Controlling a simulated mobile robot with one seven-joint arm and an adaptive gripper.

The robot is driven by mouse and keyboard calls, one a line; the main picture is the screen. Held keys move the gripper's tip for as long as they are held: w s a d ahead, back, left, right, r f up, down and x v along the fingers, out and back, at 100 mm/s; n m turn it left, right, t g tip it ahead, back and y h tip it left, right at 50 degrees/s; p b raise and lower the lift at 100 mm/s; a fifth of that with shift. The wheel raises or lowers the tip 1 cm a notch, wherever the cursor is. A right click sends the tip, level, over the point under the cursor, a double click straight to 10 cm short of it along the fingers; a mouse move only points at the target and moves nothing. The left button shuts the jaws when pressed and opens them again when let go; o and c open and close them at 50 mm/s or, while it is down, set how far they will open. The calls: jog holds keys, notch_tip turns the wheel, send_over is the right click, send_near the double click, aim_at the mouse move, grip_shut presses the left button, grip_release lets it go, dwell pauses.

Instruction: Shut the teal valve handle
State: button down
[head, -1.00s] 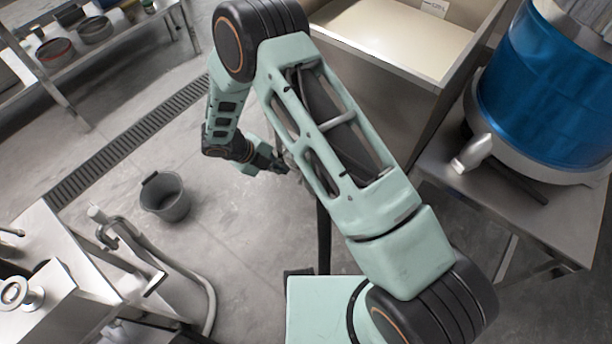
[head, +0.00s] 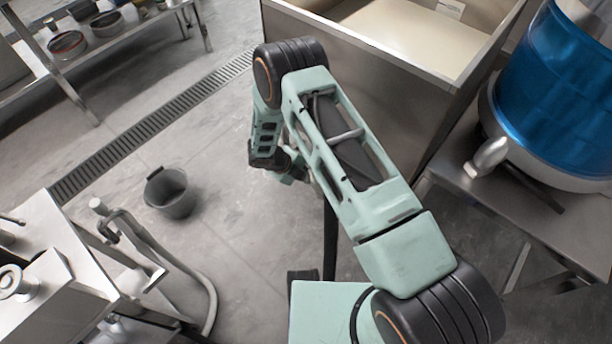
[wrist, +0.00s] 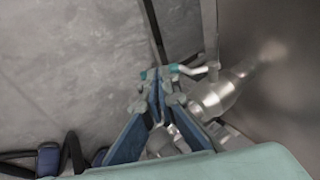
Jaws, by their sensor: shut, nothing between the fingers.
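The valve (wrist: 215,96) is a shiny metal fitting on the side of the steel vat in the wrist view. Its thin metal lever runs left from the fitting to a teal handle (wrist: 175,68). My gripper (wrist: 157,88) is shut and empty, with its fingertips right by the teal end of the handle. The fingers hide part of that area, and I cannot tell whether they touch the handle. In the head view my gripper is mostly hidden by my arm, and the valve does not show clearly.
The steel vat (head: 390,90) stands behind my arm. A blue hopper machine (head: 560,95) stands on a metal table at right. A grey bucket (head: 172,195) is on the floor at left, near a drain grate (head: 150,125). A steel counter (head: 75,250) is at lower left.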

jog(key=shift+f, duration=0.1)
dwell(0.3)
jog(key=shift+f+t+h+b, duration=0.25)
jog(key=shift+t+h+b, duration=0.05)
jog(key=shift+b, duration=0.35)
